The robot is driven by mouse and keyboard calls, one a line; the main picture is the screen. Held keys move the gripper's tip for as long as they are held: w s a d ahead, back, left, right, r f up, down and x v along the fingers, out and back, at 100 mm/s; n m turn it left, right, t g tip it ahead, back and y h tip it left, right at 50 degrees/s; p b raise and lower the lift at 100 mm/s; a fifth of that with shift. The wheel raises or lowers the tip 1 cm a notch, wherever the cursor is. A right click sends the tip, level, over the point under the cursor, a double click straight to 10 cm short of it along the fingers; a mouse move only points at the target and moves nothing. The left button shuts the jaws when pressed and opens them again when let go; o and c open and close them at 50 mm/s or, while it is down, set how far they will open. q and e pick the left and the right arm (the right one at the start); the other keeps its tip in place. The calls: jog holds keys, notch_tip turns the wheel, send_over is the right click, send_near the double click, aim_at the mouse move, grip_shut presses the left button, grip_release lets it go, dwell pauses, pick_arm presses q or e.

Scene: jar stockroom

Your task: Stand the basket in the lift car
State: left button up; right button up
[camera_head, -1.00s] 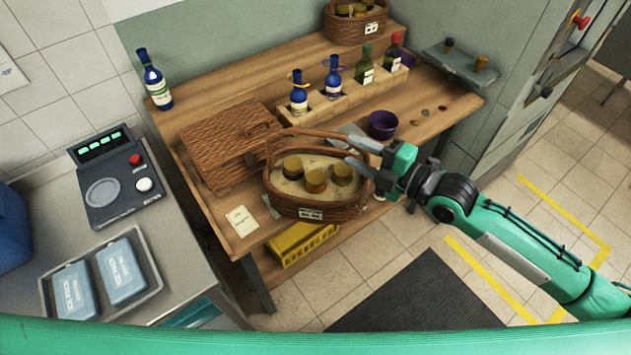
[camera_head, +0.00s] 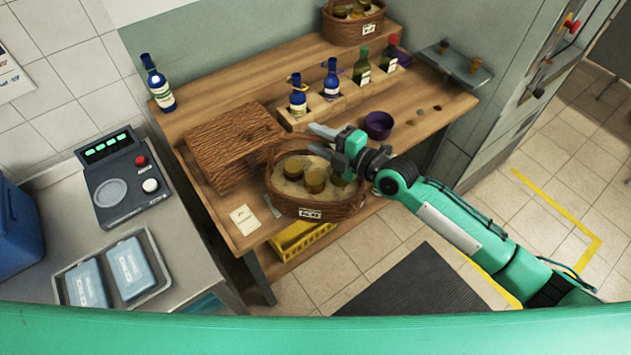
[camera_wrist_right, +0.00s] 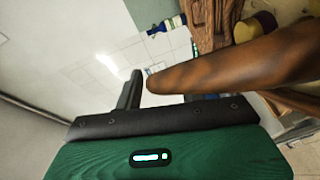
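A wicker basket (camera_head: 318,208) with several amber-lidded jars (camera_head: 316,178) stands upright at the front edge of the wooden bench, a label on its front. Its brown handle (camera_wrist_right: 225,65) crosses close in front of the camera in the right wrist view. My right gripper (camera_head: 316,139) is above the basket's back right side, its two fingers apart at the handle. In the right wrist view the gripper (camera_wrist_right: 165,95) also looks open, the handle covering much of one finger. I cannot tell whether they touch. My left gripper is not in view. I cannot make out the lift car's inside.
A brown woven box (camera_head: 232,145) sits left of the basket. A bottle rack (camera_head: 350,103) and purple bowl (camera_head: 379,125) stand behind. Another basket (camera_head: 352,28) is at the back. A cabinet with a red knob (camera_head: 571,24) is at right. Floor is clear near the dark mat (camera_head: 418,290).

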jog(key=shift+c, duration=0.4)
grip_shut()
dwell(1.0)
jog(key=shift+r, duration=0.15)
